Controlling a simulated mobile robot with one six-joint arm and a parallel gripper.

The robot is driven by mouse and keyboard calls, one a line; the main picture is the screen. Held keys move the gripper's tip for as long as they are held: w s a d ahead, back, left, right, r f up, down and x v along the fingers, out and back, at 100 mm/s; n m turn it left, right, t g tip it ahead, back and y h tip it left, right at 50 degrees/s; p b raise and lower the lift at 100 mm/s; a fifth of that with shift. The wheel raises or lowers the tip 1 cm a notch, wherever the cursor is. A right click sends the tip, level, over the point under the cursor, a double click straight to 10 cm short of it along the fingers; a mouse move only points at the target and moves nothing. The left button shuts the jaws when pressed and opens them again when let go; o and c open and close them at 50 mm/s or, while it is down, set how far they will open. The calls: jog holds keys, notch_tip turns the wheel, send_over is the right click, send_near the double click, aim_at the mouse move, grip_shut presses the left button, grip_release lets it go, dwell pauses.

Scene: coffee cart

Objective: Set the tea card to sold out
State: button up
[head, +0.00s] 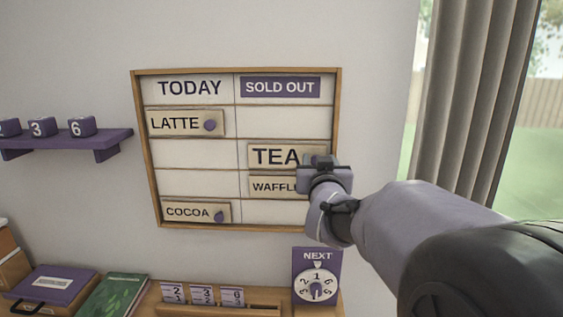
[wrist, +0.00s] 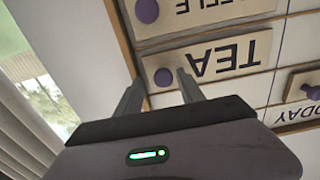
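The tea card (head: 265,156) is in the second row under the SOLD OUT heading (head: 280,88) on the wood-framed board (head: 137,130). My gripper (head: 319,162) is at the card's right end in the head view and hides its knob there. In the wrist view, the tea card (wrist: 225,60) appears upside down, with its purple knob (wrist: 163,77) between my fingertips (wrist: 160,78). The fingers are open, with a gap on each side of the knob.
The waffle card (head: 268,187) is just below the tea card. The latte card (head: 175,123) and cocoa card (head: 187,212) are under TODAY. A purple shelf (head: 80,140) is left of the board. A NEXT dial (head: 317,285) stands below, and a curtain (head: 465,100) hangs at right.

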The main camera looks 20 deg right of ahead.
jog(key=shift+a, duration=0.1)
jog(key=p+v, duration=0.2)
jog(key=v, duration=1.5)
jog(key=s+a+f+n+g+y+b, duration=0.1)
jog(key=s+a+f+g+y, duration=0.2)
jog(key=s+a+f+y, duration=0.25)
jog(key=s+a+f+g+y+b, duration=0.1)
jog(key=s+a+f+g+y, duration=0.25)
jog(key=a+f, duration=0.45)
jog(key=s+a+f+g, duration=0.1)
jog(key=s+f+g, duration=0.3)
jog(key=s, duration=0.5)
jog(key=shift+a+f+m, duration=0.3)
jog(key=shift+f+m, duration=0.1)
jog(key=shift+f, duration=0.2)
